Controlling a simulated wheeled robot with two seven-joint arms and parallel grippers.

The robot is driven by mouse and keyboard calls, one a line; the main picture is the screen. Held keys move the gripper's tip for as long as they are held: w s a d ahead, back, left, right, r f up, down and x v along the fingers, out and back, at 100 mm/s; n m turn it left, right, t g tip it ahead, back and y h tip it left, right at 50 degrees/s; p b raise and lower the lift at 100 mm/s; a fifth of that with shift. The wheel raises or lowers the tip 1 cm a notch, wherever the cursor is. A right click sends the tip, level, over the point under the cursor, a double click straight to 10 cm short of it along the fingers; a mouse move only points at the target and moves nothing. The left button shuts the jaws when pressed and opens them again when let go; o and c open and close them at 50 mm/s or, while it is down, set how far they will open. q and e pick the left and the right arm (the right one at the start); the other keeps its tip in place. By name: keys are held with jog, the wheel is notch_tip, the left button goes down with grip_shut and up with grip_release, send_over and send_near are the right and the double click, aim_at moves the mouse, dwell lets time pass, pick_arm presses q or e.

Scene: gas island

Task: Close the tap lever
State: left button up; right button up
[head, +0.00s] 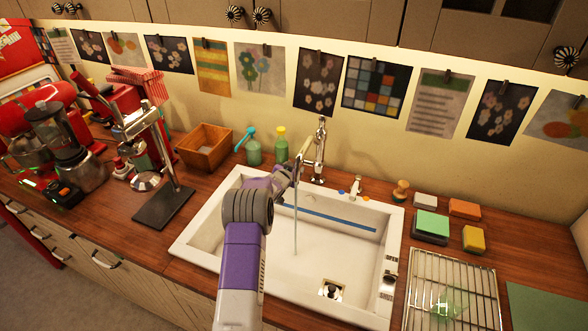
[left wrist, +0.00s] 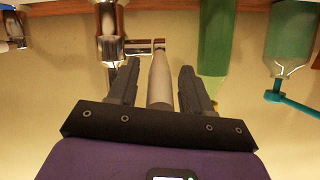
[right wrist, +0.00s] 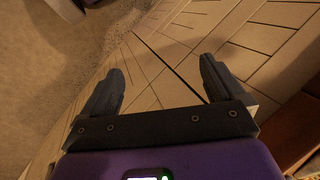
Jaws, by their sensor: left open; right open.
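The chrome tap (head: 320,150) stands at the back edge of the white sink, and a thin stream of water (head: 295,225) falls into the basin. My left gripper (head: 287,174) is beside the tap, partly hidden by its own wrist. In the left wrist view, where the scene is upside down, the open left gripper (left wrist: 152,85) has a pale tapered rod (left wrist: 159,78) between its fingers. The rod looks like the tap lever and joins the chrome fitting. I see gaps on both sides of it. My right gripper (right wrist: 158,85) is open and empty.
A green bottle (head: 281,146) and a teal pump bottle (head: 253,150) stand left of the tap. Sponges (head: 473,239) and a wire drying rack (head: 452,290) lie right of the sink (head: 398,230). Cabinet fronts (right wrist: 150,70) face my right gripper.

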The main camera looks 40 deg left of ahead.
pick_arm(q)
jog(key=shift+w+f, duration=0.1)
grip_shut()
pick_arm(e)
jog(key=shift+f, duration=0.1)
dwell(0.3)
